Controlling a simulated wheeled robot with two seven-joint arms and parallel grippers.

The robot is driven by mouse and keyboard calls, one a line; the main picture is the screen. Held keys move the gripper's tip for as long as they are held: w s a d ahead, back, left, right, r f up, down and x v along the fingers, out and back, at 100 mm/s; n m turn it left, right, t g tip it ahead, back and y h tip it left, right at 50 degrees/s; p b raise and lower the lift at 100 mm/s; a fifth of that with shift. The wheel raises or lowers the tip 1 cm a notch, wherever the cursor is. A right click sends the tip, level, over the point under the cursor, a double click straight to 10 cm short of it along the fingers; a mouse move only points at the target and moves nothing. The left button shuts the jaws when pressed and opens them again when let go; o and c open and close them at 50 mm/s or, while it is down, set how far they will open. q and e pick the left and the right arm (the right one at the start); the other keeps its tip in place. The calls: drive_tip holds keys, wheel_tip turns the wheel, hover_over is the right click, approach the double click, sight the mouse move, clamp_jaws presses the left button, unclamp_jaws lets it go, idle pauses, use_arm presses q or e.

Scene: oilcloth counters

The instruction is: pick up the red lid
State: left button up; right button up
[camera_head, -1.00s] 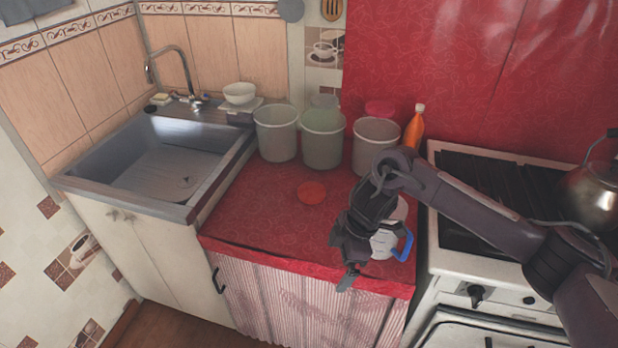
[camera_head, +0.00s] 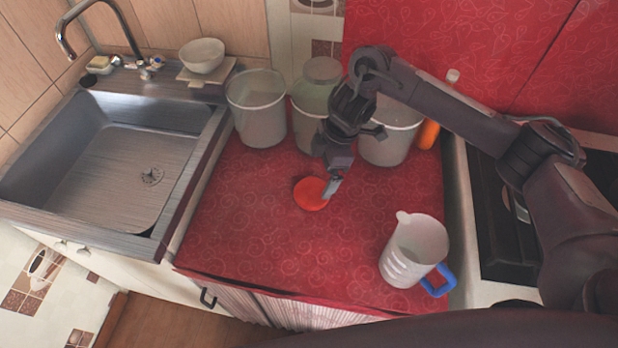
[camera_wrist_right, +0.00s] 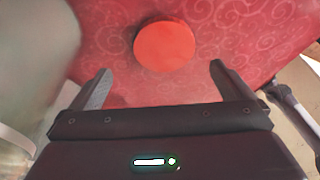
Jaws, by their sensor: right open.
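The red lid (camera_head: 311,194) is a small flat orange-red disc lying on the red patterned counter. My right gripper (camera_head: 332,190) is over the counter at the lid's right edge in the head view. In the right wrist view the lid (camera_wrist_right: 165,46) lies ahead of my right gripper (camera_wrist_right: 160,85), between the lines of its two spread fingers. The fingers are open and empty, and I cannot tell whether one touches the lid in the head view. My left gripper is not in view.
Several pale buckets, one of them at the left (camera_head: 258,108), stand behind the lid, close to my right arm. A measuring jug (camera_head: 414,250) with a blue handle stands at the front right. The sink (camera_head: 120,165) is left, the stove (camera_head: 500,215) right. Counter left of the lid is clear.

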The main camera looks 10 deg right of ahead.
sight(313, 191)
drive_tip(key=shift+s+a+f, duration=0.15)
drive_tip(key=shift+f, duration=0.4)
drive_tip(key=shift+s+a+f, duration=0.15)
drive_tip(key=shift+f, duration=0.35)
drive_tip(key=x, duration=0.4)
drive_tip(key=shift+f+p, duration=0.2)
drive_tip(key=shift+p, duration=0.15)
drive_tip(key=shift+f, duration=0.2)
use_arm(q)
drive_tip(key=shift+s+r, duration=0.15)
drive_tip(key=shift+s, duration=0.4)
use_arm(e)
drive_tip(key=c, duration=0.9)
